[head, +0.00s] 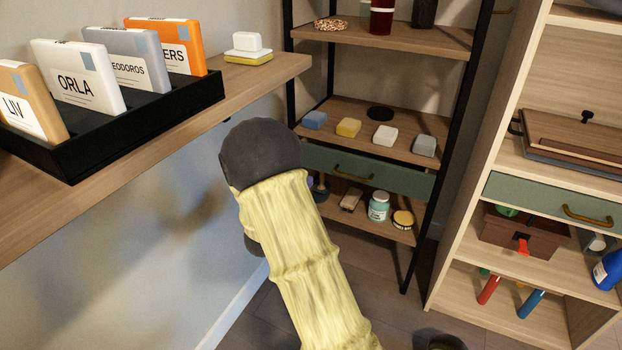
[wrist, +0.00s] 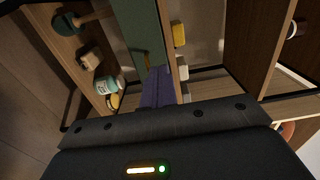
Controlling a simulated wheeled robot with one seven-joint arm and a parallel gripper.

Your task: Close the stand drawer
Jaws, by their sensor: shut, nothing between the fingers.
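The stand (head: 459,130) is a black-framed shelf unit with wooden shelves, at the back middle of the head view. Its green drawer (head: 405,182) has a brass handle (head: 352,173) and sits under the shelf with the blocks. No drawer interior shows; I cannot tell whether its front is fully flush. The green front also shows in the wrist view (wrist: 137,28). My gripper (wrist: 155,72) is shut and empty, its fingertips close to the drawer front beside the handle. Contact is unclear. In the head view my yellow-sleeved arm and dark wrist hide the fingers.
Several blocks, including a yellow one (head: 348,127), sit above the drawer; a teal jar (head: 378,206) stands below. A wooden ledge (head: 255,80) with a black tray (head: 150,128) of name cards is at left. A pale bookcase (head: 470,200) with another green drawer (head: 540,198) is at right.

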